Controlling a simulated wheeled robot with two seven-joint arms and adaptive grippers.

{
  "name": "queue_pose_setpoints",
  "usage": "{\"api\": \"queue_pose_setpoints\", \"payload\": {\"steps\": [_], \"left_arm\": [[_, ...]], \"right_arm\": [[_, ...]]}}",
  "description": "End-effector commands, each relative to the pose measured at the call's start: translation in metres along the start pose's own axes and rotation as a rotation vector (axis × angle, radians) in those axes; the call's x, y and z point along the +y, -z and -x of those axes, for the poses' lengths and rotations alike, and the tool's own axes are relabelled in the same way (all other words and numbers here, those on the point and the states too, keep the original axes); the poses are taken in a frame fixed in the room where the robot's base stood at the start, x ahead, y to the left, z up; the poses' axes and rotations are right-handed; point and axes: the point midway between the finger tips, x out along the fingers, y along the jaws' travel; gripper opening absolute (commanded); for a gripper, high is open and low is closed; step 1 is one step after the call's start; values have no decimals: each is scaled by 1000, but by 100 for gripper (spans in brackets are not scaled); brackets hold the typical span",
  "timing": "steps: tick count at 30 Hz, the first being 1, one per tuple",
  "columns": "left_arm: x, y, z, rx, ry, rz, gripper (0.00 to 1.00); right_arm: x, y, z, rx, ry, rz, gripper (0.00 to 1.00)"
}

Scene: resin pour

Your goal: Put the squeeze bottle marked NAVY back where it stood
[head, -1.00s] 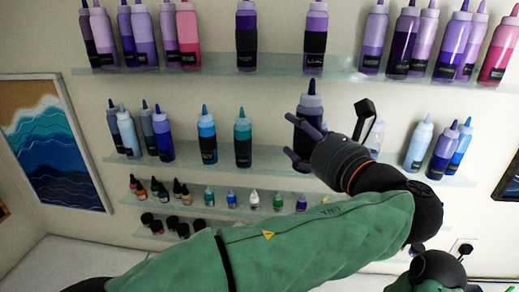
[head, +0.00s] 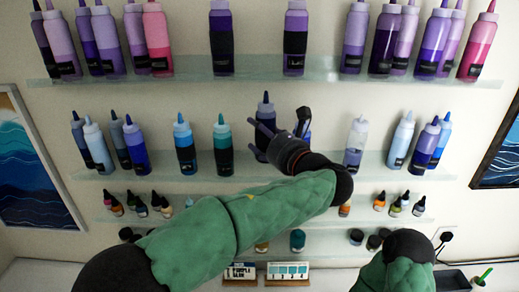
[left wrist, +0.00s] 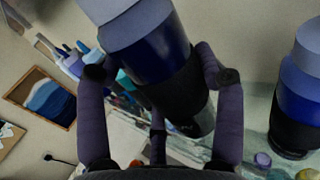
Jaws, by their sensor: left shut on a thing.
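My left gripper (head: 268,145) is shut around a dark navy squeeze bottle (head: 265,117) at the middle glass shelf (head: 340,168). In the left wrist view the bottle (left wrist: 150,50) has a grey-blue cap and a black band, with fingers (left wrist: 160,115) on both sides. The marking on the band is too small to read. The bottle looks upright in the head view; I cannot tell if its base touches the shelf. Another blue bottle (left wrist: 300,80) stands close to its right, mostly hidden behind my gripper in the head view. My right gripper is not in view.
A teal bottle (head: 222,148) and a blue bottle (head: 184,148) stand left of the held one; a pale bottle (head: 355,145) stands to the right. Above is a shelf (head: 300,72) of purple and pink bottles. Small dropper bottles (head: 140,205) and jars line lower shelves.

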Motion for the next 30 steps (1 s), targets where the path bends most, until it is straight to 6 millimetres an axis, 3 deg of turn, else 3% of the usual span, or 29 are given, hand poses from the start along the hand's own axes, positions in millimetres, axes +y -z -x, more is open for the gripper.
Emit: {"api": "queue_pose_setpoints", "payload": {"steps": [12, 18, 30], "left_arm": [[-12, 35, -28, -1, -1, 1, 37], [-12, 60, -27, -2, 1, 0, 37], [-12, 66, -27, -2, 0, 3, 37]], "right_arm": [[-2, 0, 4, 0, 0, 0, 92], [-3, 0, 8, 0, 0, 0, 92], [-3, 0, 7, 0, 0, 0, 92]]}}
